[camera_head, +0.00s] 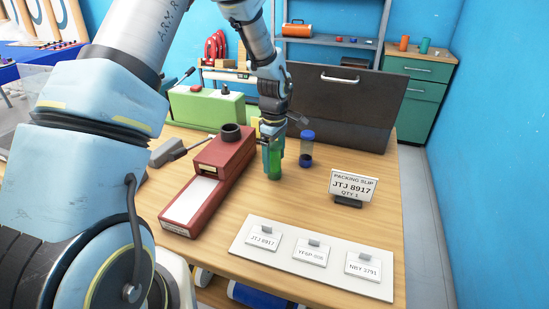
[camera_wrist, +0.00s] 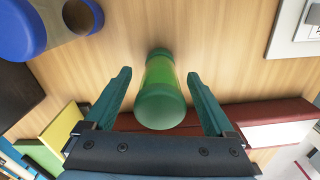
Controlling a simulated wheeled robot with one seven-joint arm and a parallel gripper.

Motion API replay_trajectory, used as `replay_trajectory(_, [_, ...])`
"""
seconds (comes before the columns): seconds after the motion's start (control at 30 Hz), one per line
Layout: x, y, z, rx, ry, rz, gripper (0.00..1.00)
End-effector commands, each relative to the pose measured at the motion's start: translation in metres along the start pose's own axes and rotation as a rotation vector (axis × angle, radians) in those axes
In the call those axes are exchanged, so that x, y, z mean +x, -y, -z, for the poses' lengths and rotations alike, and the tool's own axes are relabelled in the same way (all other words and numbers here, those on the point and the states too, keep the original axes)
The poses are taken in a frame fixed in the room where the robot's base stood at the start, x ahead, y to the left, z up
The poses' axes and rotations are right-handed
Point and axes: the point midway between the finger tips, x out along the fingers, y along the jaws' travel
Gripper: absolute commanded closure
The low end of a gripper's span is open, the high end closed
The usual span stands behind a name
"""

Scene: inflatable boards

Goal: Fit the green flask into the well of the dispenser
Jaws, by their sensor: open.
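The green flask (camera_head: 275,167) stands upright on the wooden table, right of the red machine. In the wrist view the flask (camera_wrist: 161,90) shows between the two spread fingers of my gripper (camera_wrist: 159,76), with a gap on each side. In the head view my gripper (camera_head: 273,148) points down over the flask, open, and partly hides it. The red machine (camera_head: 222,153), which looks like the dispenser, has a black round collar (camera_head: 231,131) on top and a long white panel in front. The inside of the collar is dark. The machine's red side (camera_wrist: 265,112) shows at right in the wrist view.
A blue-capped flask (camera_head: 307,149) stands close by on the right. A packing slip stand (camera_head: 353,186) and a white board with labels (camera_head: 300,266) lie in front. A green machine (camera_head: 205,108) and a dark panel (camera_head: 342,107) stand behind. Some table is clear between.

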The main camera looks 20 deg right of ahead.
Motion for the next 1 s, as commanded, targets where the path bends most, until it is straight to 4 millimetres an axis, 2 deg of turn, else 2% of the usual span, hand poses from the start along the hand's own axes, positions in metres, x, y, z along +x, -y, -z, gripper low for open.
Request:
replay_trajectory(0.2, [0.0008, -0.0001, 0.0002, 0.000, 0.000, -0.001, 0.11])
replay_trajectory(1.0, [0.0004, -0.0001, 0.0002, 0.000, 0.000, -0.001, 1.00])
